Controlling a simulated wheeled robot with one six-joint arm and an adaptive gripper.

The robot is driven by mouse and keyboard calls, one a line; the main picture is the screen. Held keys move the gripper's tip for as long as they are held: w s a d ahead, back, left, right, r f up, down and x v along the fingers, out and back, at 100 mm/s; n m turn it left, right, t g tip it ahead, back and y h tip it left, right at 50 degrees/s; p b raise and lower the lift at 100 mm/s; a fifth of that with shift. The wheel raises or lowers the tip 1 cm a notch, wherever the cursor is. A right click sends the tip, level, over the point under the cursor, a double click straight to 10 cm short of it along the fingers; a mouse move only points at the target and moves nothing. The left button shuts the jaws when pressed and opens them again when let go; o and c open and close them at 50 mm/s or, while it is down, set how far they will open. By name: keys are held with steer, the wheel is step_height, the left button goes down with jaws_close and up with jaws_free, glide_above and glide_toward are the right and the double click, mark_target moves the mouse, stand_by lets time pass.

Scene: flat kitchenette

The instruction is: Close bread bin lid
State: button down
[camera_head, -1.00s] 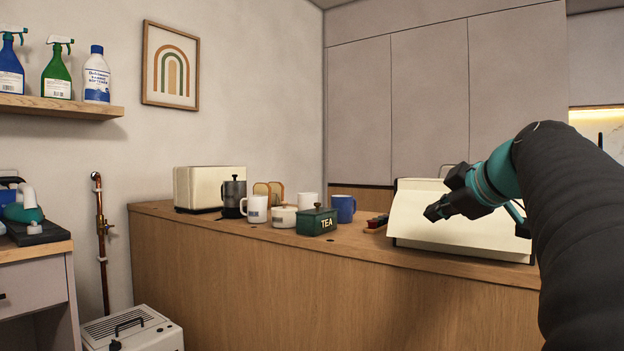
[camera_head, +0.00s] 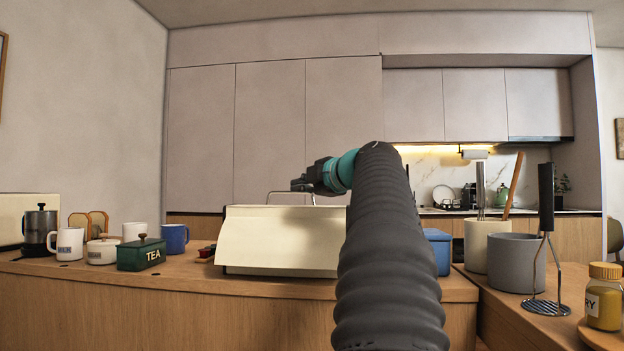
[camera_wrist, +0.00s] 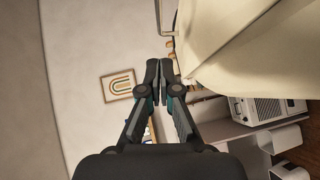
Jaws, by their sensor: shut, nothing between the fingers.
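The cream bread bin (camera_head: 280,238) stands on the wooden counter, left of centre in the head view. Its sloping cream front faces me, and a thin wire handle (camera_head: 291,194) rises behind its top edge. I cannot tell how far open the lid is. My gripper (camera_head: 300,184) is shut and empty, appearing just above the top edge near that handle; whether it touches is unclear. In the wrist view the closed fingers (camera_wrist: 159,70) show, with the bin's cream surface (camera_wrist: 245,45) close by at the upper right. My arm hides the bin's right end.
A green tea tin (camera_head: 141,254), several mugs and a dark press pot (camera_head: 40,230) stand left of the bin. A blue container (camera_head: 438,250) is to the right, with a grey pot (camera_head: 517,262) and masher (camera_head: 546,230) beyond. The counter's front strip is clear.

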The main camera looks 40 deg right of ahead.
mark_target(288, 192)
steer(key=w, duration=0.1)
steer(key=w+d+p, duration=0.1)
steer(key=w, duration=0.1)
steer(key=w+d, duration=0.1)
steer(key=shift+w+d+f, duration=0.2)
steer(key=shift+f, duration=0.2)
steer(key=shift+w+d+f+p, duration=0.2)
steer(key=shift+w+d+p, duration=0.15)
steer(key=shift+w+d, duration=0.05)
steer(key=shift+w+r, duration=0.1)
